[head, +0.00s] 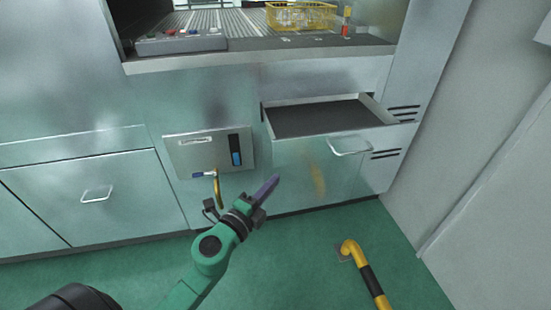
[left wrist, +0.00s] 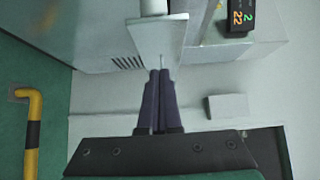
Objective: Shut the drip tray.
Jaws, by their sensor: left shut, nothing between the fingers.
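The drip tray (head: 322,165) is a metal drawer low in the machine at the right in the head view. It stands pulled out, with its dark inside showing from above. Its front has a bar handle (head: 349,147). My left gripper (head: 272,184) is shut and empty, its dark fingers in front of the lower left part of the tray's front in the head view. In the left wrist view the shut fingertips (left wrist: 160,74) point at a pale metal plate (left wrist: 158,38); I cannot tell whether they touch it. My right gripper is not in view.
A panel with a blue gauge (head: 236,150) and a brass tap pipe (head: 217,188) is left of the tray. A yellow-and-black rail (head: 369,280) stands on the green floor at lower right. A yellow basket (head: 300,16) sits on the machine's top. A closed drawer (head: 95,195) is at left.

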